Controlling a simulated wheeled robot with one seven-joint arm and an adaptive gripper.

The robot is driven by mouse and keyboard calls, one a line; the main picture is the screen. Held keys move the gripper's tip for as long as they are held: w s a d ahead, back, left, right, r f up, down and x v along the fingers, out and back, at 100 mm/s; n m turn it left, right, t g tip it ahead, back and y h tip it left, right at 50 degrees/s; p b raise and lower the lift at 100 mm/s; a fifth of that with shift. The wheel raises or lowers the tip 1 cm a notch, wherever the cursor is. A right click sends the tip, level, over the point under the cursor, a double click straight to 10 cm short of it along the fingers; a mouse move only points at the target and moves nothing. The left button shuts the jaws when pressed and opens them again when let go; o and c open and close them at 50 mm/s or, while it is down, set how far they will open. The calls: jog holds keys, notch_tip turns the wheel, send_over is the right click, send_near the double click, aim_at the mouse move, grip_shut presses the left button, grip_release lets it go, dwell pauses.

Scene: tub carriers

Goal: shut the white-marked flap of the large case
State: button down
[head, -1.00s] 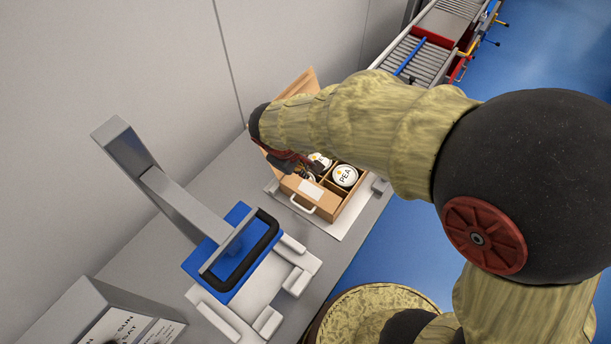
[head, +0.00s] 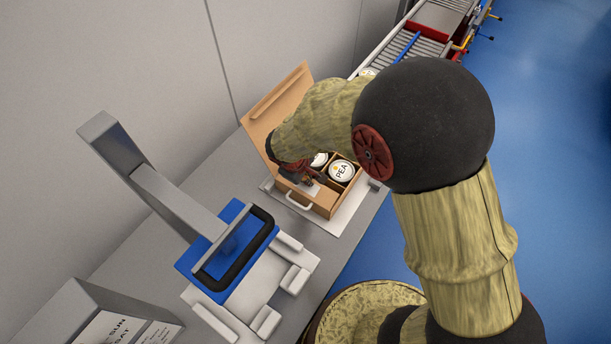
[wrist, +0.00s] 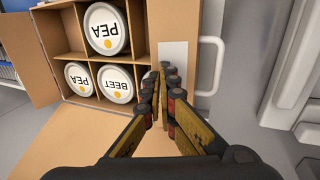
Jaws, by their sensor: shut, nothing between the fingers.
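The large brown case (head: 348,197) stands open on the counter, with a white handle (head: 299,201) on its near end. It holds round white-lidded tubs (wrist: 104,28) in compartments, marked PEA and BEET. A tall brown flap (head: 277,103) stands raised on its left side in the head view. In the wrist view, a white patch (wrist: 173,53) shows on the brown end beside the handle (wrist: 210,65). Another brown panel (wrist: 27,62) stands out at the case's far end. My gripper (wrist: 163,72) is shut and empty, over the handle end. I cannot tell whether it touches.
A blue-and-grey device with a tilted post (head: 175,200) stands on white blocks nearer on the counter. A grey box with printed labels (head: 95,315) is at the lower left. A wall rises behind the counter. A roller conveyor (head: 425,50) lies beyond. Blue floor is clear at right.

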jog(key=shift+w+d+f+b, duration=0.3)
jog(key=shift+f+b, duration=0.15)
jog(key=shift+b, duration=0.1)
jog(key=shift+w+d+f+b, duration=0.2)
jog(key=shift+w+f+b, duration=0.15)
jog(key=shift+b, duration=0.2)
jog(key=shift+r, duration=0.15)
jog(key=shift+r+p, duration=1.1)
jog(key=shift+r, duration=0.15)
notch_tip(320, 180, up, 13)
jog(key=p, duration=0.3)
jog(key=shift+s+f, duration=0.1)
jog(key=shift+f, duration=0.05)
